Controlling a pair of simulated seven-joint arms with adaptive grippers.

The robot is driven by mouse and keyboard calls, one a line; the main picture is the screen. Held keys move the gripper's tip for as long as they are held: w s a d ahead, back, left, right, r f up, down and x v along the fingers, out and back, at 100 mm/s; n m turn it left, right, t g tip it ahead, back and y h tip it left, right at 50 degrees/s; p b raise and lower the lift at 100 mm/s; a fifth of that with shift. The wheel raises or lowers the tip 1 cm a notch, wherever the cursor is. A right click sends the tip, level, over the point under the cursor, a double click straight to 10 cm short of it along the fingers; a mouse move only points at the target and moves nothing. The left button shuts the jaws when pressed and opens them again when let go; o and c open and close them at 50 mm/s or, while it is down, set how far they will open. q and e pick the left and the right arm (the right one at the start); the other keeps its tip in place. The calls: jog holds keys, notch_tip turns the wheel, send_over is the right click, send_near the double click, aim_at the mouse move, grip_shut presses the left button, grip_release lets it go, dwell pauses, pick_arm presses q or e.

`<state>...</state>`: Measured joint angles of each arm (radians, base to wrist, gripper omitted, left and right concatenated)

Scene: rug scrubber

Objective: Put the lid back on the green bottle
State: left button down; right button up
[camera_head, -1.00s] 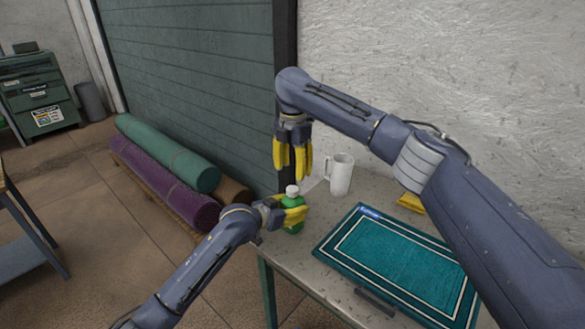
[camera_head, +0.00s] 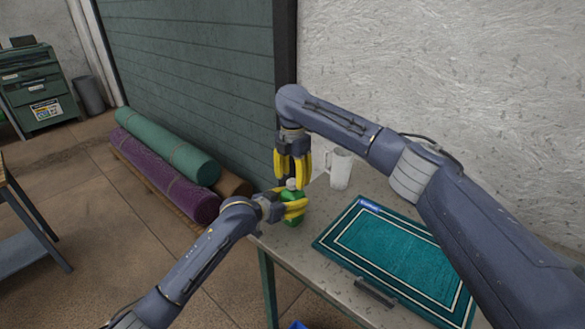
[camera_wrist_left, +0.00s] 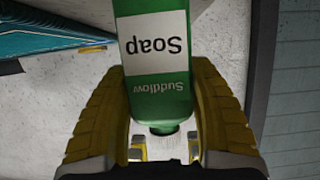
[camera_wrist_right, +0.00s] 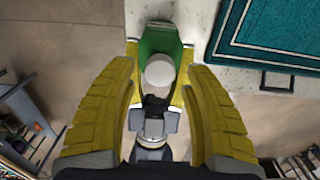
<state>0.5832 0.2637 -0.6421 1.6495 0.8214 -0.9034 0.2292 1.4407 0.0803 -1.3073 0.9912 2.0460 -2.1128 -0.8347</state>
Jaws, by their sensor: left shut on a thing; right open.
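The green soap bottle (camera_head: 291,221) is at the table's left edge. My left gripper (camera_head: 296,208) is shut around its upper part; the label shows upside down on the bottle (camera_wrist_left: 155,60) in the left wrist view. The white lid (camera_wrist_right: 160,71) sits over the bottle's top, and it also shows in the head view (camera_head: 291,184). I cannot tell if it is tight. My right gripper (camera_head: 292,178) is open, pointing down from above, its fingers either side of the lid. Whether the bottle's base touches the table is unclear.
A white mug (camera_head: 341,170) stands right of the grippers by the wall. A teal rug (camera_head: 395,258) lies across the table (camera_head: 300,262). Bare tabletop lies between the bottle and the rug.

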jog(key=shift+f, duration=1.1)
jog(key=shift+o, duration=0.2)
grip_shut()
jog(key=m, duration=1.2)
jog(key=shift+c, duration=0.8)
grip_release()
jog(key=shift+r, duration=0.1)
